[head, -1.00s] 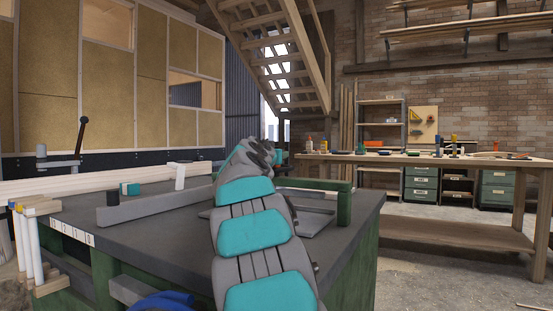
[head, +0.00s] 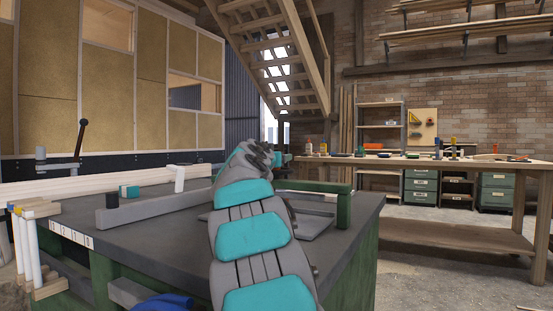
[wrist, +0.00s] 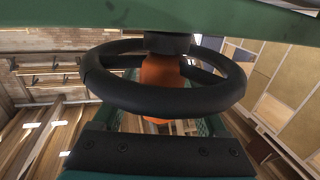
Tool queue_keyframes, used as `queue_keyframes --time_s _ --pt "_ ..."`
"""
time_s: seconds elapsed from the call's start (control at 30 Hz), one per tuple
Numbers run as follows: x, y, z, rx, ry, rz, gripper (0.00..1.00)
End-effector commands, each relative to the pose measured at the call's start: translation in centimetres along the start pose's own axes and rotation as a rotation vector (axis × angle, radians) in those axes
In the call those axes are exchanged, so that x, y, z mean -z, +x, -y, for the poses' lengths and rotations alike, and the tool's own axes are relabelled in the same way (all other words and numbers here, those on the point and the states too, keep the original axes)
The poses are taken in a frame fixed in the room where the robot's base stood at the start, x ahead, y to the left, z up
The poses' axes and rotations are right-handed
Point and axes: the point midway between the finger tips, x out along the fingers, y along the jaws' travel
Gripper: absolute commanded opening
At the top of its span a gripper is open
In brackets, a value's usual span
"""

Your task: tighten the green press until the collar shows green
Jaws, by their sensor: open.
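In the wrist view a black handwheel (wrist: 165,98) fills the middle, under a green beam (wrist: 60,35) of the press. A rounded orange part (wrist: 160,72) shows through the wheel, below its dark hub. I see no green on that part. My gripper (wrist: 158,124) is open, close to the wheel; the rim hides much of its fingers, and I cannot tell whether they touch it. In the head view a green upright (head: 343,208) and bar of the press show on the grey bench (head: 130,235), while my arm hides the wheel and gripper.
A clamp with a dark handle (head: 80,140) stands at far left. A wooden workbench (head: 440,168) with tools is behind right, with open floor before it.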

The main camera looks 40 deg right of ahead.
Motion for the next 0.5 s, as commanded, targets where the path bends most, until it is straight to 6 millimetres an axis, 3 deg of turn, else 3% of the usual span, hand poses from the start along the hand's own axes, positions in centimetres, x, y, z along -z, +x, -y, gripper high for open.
queue_keyframes --time_s 0.5 --pt "0.2 -5.9 0.0 0.001 0.0 -0.004 0.76"
